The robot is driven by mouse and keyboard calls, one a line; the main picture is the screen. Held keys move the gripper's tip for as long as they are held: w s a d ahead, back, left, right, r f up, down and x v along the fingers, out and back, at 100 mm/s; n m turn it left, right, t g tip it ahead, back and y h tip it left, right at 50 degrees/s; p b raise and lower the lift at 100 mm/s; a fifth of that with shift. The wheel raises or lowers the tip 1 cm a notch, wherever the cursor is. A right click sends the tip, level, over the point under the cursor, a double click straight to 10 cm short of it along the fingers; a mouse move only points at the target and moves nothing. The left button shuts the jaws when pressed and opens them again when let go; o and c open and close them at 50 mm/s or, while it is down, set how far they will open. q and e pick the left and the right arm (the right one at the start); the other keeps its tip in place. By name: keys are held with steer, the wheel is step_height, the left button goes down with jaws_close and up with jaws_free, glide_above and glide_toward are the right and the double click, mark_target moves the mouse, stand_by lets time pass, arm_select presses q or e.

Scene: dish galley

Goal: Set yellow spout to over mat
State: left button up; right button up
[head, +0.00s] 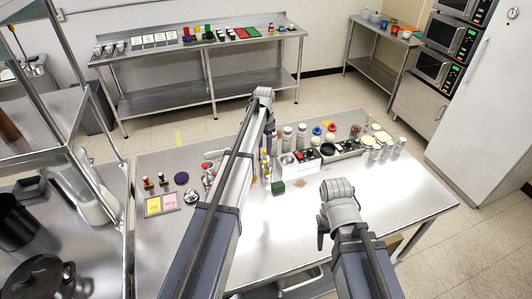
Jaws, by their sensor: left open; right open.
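A narrow yellow upright piece (264,168), which may be the yellow spout, stands on the steel table just right of my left arm, which partly hides it. My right gripper (321,240) is open over the bare front of the table. Nothing shows in either gripper.
A card holder with yellow and pink cards (160,204) lies at the table's left. Metal vessels (208,172) stand beside my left arm. A green block (278,188), basins and several jars (398,147) crowd the middle and right. The front right (400,200) is clear.

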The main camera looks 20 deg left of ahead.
mark_target(265, 162)
arm_select(q)
steer(key=shift+f, duration=0.15)
step_height(265, 162, down, 8)
steer(key=b, duration=0.8)
steer(key=shift+r, duration=0.25)
jaws_close()
stand_by(0.9)
